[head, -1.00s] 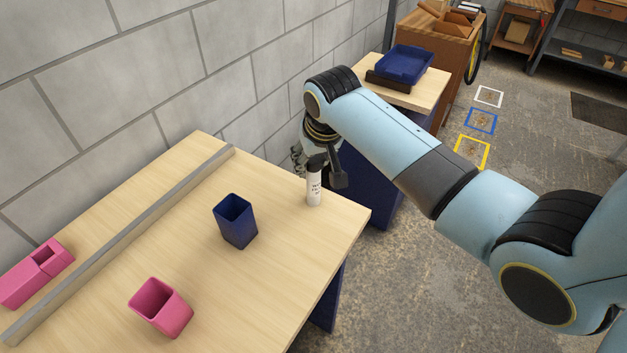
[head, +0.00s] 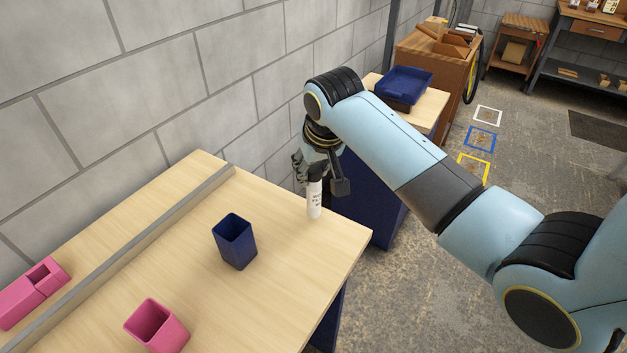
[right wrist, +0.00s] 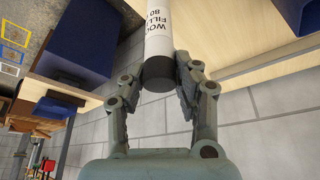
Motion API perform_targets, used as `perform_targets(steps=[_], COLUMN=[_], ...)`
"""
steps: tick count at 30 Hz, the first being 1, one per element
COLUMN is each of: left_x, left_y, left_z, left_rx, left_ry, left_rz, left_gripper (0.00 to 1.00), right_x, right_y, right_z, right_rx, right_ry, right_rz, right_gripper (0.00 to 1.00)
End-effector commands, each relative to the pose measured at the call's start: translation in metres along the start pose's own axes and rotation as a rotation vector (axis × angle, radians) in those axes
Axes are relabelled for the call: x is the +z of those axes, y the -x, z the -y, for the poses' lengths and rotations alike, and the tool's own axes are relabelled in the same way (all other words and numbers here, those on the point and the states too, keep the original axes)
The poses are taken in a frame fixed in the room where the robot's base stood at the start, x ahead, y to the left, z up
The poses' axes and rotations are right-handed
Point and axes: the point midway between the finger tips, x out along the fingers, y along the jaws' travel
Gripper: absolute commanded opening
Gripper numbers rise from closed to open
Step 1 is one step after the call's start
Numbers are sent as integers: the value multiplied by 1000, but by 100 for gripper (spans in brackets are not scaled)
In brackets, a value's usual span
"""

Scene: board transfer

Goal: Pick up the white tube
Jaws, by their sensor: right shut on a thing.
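The white tube (head: 314,202) stands upright near the back right edge of the wooden table, with dark lettering on its side. My right gripper (head: 312,174) is at its top from above, and the upper end of the tube is hidden by the fingers in the head view. In the right wrist view the fingers (right wrist: 160,86) are shut on the dark cap end of the tube (right wrist: 170,30). I cannot tell whether the tube's base touches the table. My left gripper is not in view.
A dark blue cup (head: 234,242) stands mid-table, a pink cup (head: 155,325) in front. A grey rail (head: 120,252) runs along the table, with a pink block (head: 32,294) beyond it. A blue tray (head: 404,83) sits on another table behind. A block wall borders the left side.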

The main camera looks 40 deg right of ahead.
Motion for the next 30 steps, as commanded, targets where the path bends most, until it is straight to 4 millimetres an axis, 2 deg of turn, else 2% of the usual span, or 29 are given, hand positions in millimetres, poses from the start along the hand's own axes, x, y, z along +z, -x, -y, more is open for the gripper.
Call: perform_targets(steps=[2, 3, 12, 16, 21, 30], left_x=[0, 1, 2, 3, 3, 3], left_y=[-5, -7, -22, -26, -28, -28], left_z=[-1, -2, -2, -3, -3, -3], left_rx=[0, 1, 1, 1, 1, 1], left_ry=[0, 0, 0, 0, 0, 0], left_rz=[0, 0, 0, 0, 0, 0], left_gripper=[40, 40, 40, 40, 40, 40], right_x=[-7, -9, -27, -32, -36, -37], right_y=[13, 16, 52, 64, 72, 74], right_z=[-1, -14, -81, -101, -114, -117], right_rx=[0, 7, 8, 6, 2, 0], right_ry=[0, 1, 3, 2, 1, 0], right_rz=[-8, -5, -5, -3, -1, -1], right_gripper=[0, 0, 0, 0, 0, 0])
